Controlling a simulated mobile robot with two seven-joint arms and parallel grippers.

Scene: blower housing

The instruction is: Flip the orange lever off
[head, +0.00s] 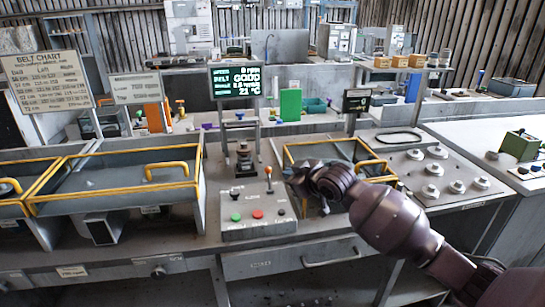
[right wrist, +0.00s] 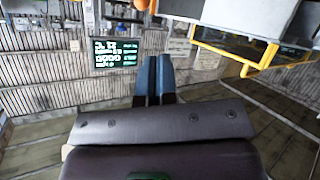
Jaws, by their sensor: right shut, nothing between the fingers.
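The orange-tipped lever (head: 268,178) stands nearly upright on the grey control box (head: 258,230), at its right rear. The box has a green, a red and a black button on its front part. My right gripper (head: 296,180) is just to the right of the lever, apart from it in the picture. Its fingers are partly hidden by the wrist. In the right wrist view its blue fingers (right wrist: 153,77) are shut together with nothing between them. An orange knob (right wrist: 141,4) shows at the top edge there; I cannot tell whether it is the lever's. My left gripper is out of view.
A yellow-railed tray (head: 120,188) stands left of the box, another (head: 300,150) behind my right arm. A black-topped post (head: 244,158) and a green-lettered display (head: 237,83) are behind the box. A panel with several round knobs (head: 430,190) is at right.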

